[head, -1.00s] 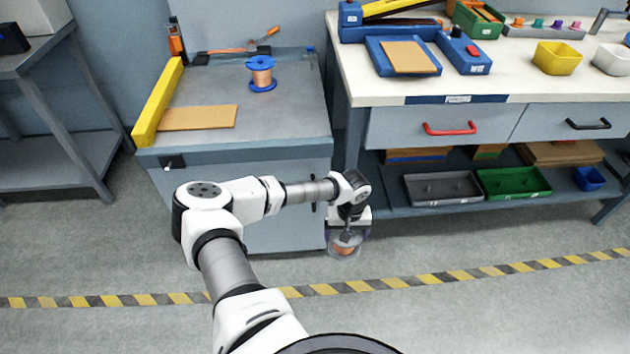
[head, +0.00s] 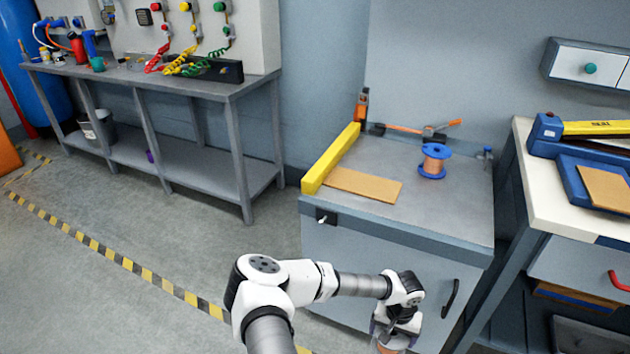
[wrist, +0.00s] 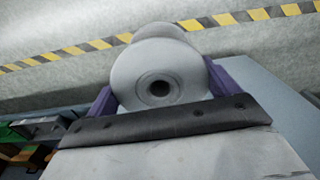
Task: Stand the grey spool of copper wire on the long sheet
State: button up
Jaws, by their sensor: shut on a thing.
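The grey spool of copper wire (wrist: 158,68) is between the purple fingers of my gripper (wrist: 160,90), its flange with a dark centre hole facing the wrist camera. In the head view my gripper (head: 392,338) hangs low in front of the cabinet, shut on the spool (head: 390,346), which is partly cut off by the bottom edge. The long sheet (head: 364,185), a flat brown rectangle, lies on the grey cabinet top beside a yellow bar. Nothing stands on it.
A blue spool of copper wire (head: 433,163) stands on the cabinet top (head: 445,212), right of the sheet. The yellow bar (head: 330,160) borders the sheet's left side. A white-topped bench (head: 545,195) is at right, a grey metal table (head: 170,80) at back left.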

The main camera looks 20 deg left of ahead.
aim_at(379, 188)
jog(key=u, duration=0.95)
jog(key=i+l, duration=0.1)
jog(key=l, duration=0.3)
jog(key=i+l+u, duration=0.1)
jog(key=l, duration=0.3)
